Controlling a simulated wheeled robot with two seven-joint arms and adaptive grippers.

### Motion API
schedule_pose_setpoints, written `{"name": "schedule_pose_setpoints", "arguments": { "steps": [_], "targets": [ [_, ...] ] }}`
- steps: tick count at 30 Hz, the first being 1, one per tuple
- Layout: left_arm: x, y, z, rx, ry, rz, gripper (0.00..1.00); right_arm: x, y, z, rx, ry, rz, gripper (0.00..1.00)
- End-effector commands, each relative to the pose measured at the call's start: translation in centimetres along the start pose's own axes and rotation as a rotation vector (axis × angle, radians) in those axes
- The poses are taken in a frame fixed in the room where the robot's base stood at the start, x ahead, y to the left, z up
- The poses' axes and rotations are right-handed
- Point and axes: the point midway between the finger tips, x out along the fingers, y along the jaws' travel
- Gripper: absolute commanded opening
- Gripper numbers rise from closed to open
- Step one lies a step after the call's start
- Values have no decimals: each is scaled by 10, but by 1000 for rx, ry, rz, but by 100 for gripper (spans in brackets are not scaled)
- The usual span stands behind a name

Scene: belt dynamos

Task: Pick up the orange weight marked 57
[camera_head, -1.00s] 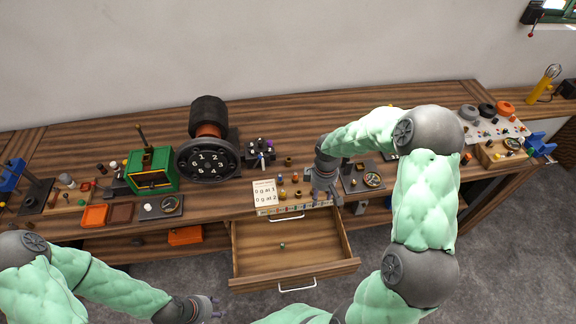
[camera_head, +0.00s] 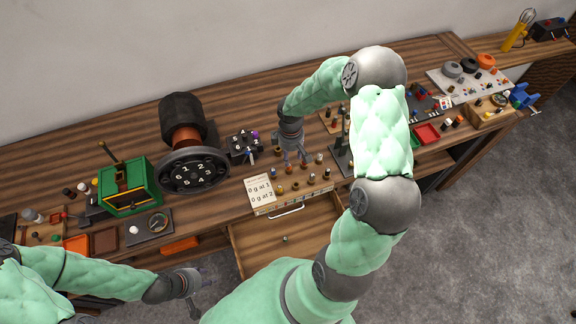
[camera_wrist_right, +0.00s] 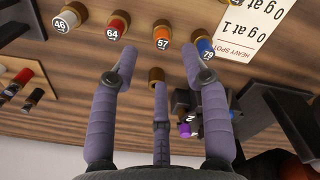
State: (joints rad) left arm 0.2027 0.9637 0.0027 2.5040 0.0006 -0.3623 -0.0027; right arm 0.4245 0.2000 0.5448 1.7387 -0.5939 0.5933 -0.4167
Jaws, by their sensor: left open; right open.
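The orange weight marked 57 (camera_wrist_right: 162,40) stands in the right wrist view just beyond my right gripper (camera_wrist_right: 160,60). Its label faces the camera, and it sits roughly centred between the two side fingertips, apart from them. The right gripper is open and empty. In the head view the right gripper (camera_head: 294,162) points down over the row of small weights on the bench; which one is the 57 I cannot tell there. My left gripper (camera_head: 198,281) is open and empty at the lower left, in front of the bench.
Neighbouring weights are the red 64 (camera_wrist_right: 112,30), white 46 (camera_wrist_right: 63,20) and blue 79 (camera_wrist_right: 204,46). A paper card (camera_head: 260,190) lies beside the row. An open drawer (camera_head: 265,245) juts out below. The black dial wheel (camera_head: 190,170) and green box (camera_head: 128,188) stand to the left.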

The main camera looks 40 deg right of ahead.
Motion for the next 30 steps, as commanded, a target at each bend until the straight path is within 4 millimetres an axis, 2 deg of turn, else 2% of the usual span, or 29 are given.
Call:
{"name": "schedule_pose_setpoints", "arguments": {
  "steps": [3, 8, 18, 25, 26, 30],
  "targets": [
    [1, 0, 0, 0, 1, 0, 42, 13, 0, 0, 1, -1, -1, 46],
    [1, 0, 0, 0, 1, 0, 42, 22, 0, -1, 0, 0, 0, 46],
    [2, -1, -1, 0, 1, 0, 42, 64, -1, -4, 0, 0, 0, 46],
    [2, -1, -1, 0, 1, 0, 42, 66, -1, -4, 1, 1, 1, 46],
    [2, -1, -1, 0, 1, 0, 42, 66, -1, -4, 1, 1, 1, 44],
    [2, -1, -1, 0, 1, 0, 42, 66, -1, -4, 1, 1, 1, 4]
  ]
}}
